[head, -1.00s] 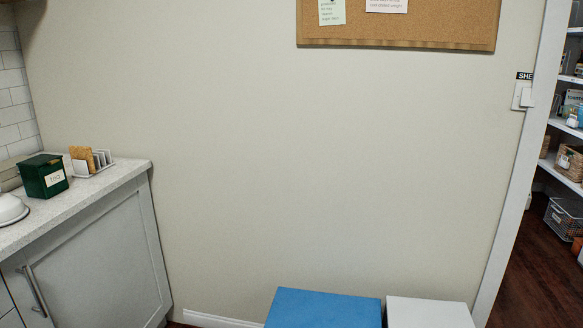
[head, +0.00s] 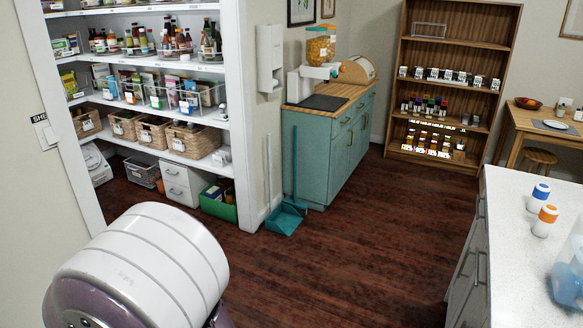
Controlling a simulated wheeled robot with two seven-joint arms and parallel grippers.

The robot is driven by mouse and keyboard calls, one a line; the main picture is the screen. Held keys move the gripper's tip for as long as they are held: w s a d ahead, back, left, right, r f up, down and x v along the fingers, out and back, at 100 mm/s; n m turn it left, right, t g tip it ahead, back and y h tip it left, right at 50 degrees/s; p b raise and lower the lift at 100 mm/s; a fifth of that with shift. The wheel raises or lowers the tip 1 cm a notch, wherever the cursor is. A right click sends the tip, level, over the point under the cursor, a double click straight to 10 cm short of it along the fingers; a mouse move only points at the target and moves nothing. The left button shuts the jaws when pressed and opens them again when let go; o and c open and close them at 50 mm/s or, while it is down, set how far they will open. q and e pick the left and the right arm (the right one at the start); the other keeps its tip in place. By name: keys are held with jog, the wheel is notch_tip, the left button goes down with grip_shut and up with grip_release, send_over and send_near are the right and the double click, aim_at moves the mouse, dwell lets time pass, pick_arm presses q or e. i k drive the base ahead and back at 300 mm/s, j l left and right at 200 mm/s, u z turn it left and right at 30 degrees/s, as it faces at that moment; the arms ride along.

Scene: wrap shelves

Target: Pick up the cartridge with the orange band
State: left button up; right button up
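The cartridge with the orange band (head: 545,221) is a small white piece on the pale counter (head: 520,268) at the right. A similar cartridge with a blue band (head: 538,197) stands just behind it. Both look upright and free of any gripper. Neither of my grippers shows in the head view. A large white and purple part of my own body fills the lower left.
A clear bluish container (head: 567,284) stands in front of the cartridges at the right edge. A teal cabinet (head: 303,158) and wooden shelves (head: 395,90) stand farther back. A teal dustpan (head: 286,218) lies by the wall. The dark floor (head: 350,265) between is clear.

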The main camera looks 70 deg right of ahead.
aim_at(548, 214)
jog(key=z, duration=3.95)
jog(key=i+j+z, duration=0.1)
jog(key=z, duration=1.1)
jog(key=i+j+z, duration=0.2)
jog(key=j+z, duration=0.3)
jog(key=j, duration=0.15)
jog(key=i+j+z, duration=0.1)
jog(key=j+z, duration=0.35)
jog(key=j, duration=0.2)
jog(key=j+z, duration=0.5)
jog(key=j, duration=0.2)
